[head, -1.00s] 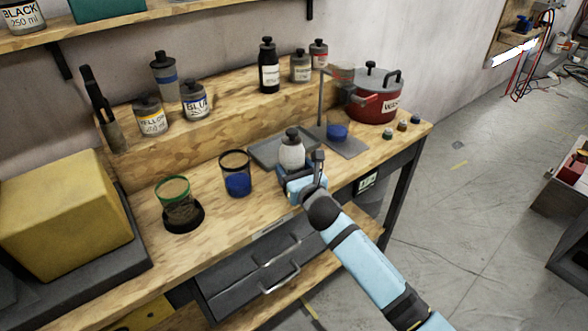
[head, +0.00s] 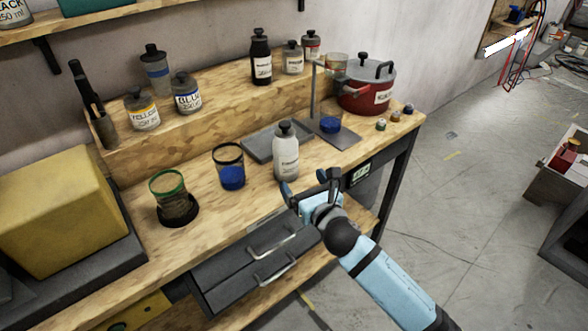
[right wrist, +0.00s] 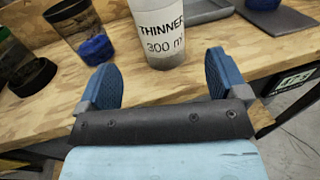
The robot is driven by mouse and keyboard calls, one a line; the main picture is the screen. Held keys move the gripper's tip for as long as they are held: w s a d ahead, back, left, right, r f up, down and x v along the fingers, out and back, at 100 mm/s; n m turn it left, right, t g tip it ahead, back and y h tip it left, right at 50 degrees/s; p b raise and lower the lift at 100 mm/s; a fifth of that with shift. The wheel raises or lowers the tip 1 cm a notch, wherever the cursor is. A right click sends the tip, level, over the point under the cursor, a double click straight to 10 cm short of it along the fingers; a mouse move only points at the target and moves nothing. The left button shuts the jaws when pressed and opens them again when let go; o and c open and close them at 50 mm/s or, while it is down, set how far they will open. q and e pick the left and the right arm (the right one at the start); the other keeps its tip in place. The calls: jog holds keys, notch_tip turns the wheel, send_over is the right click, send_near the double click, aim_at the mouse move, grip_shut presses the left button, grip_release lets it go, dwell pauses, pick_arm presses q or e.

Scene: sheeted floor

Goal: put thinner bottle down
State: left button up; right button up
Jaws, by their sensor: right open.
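The thinner bottle (head: 286,155) is white with a black cap and stands upright on the wooden workbench, at the front edge of a grey tray. In the right wrist view the bottle (right wrist: 158,35) shows its label "THINNER 300 ml" and stands beyond the fingertips. My right gripper (head: 310,187) is open and empty, in front of the bottle and apart from it. Its two blue fingers (right wrist: 162,80) are spread in the right wrist view. My left gripper is not in view.
A cup with blue paint (head: 231,177) stands left of the bottle, and a green-rimmed cup (head: 172,192) further left. The grey tray (head: 262,146) lies behind. A red pot (head: 365,95) and a stand with a blue dish (head: 330,124) are to the right. Drawers are below the bench edge.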

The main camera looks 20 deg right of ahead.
jog(key=s+f+m+g, duration=0.3)
jog(key=s+f+m, duration=0.7)
jog(key=m, duration=0.7)
jog(key=s+a+f+m+g+y, duration=0.1)
jog(key=s+f+m+g, duration=0.3)
jog(key=s+f+m, duration=0.6)
jog(key=s+m, duration=0.4)
jog(key=m, duration=0.4)
jog(key=shift+s+a+f, duration=0.15)
jog(key=shift+s+a, duration=0.1)
jog(key=shift+s, duration=0.15)
pick_arm(q)
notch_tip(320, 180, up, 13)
jog(key=p, duration=1.4)
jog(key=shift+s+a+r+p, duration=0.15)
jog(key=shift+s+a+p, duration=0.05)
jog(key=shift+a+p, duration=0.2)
pick_arm(e)
notch_tip(320, 180, up, 14)
jog(key=shift+s+d+f+n, duration=0.15)
jog(key=shift+d+f+n, duration=0.15)
jog(key=shift+d, duration=0.1)
